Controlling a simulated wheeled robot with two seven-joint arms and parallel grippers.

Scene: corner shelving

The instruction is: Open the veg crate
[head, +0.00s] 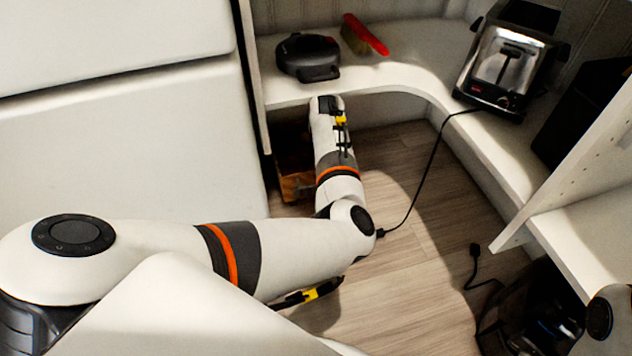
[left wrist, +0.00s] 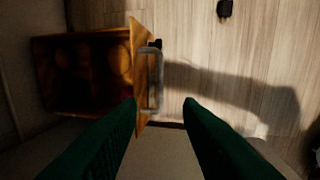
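The veg crate is an orange-brown wooden box (left wrist: 139,40) at the left of the left wrist view, with a dark interior holding rounded shapes I cannot make out. A grey bar handle (left wrist: 158,80) is on its front panel. In the head view a corner of the crate (head: 297,186) shows on the floor under the shelf, mostly hidden by my left arm. My left gripper (left wrist: 160,103) is open, its dark fingers apart. The handle's lower end appears between the fingertips in the picture; I cannot tell the depth or contact. My right gripper is out of view.
A white corner shelf (head: 395,75) overhangs the crate, with a black case (head: 308,57), a red brush (head: 366,35) and a toaster (head: 505,60) on it. A cord hangs to the floor. A dark appliance (head: 535,315) stands at lower right. The wooden floor (head: 420,215) is mostly clear.

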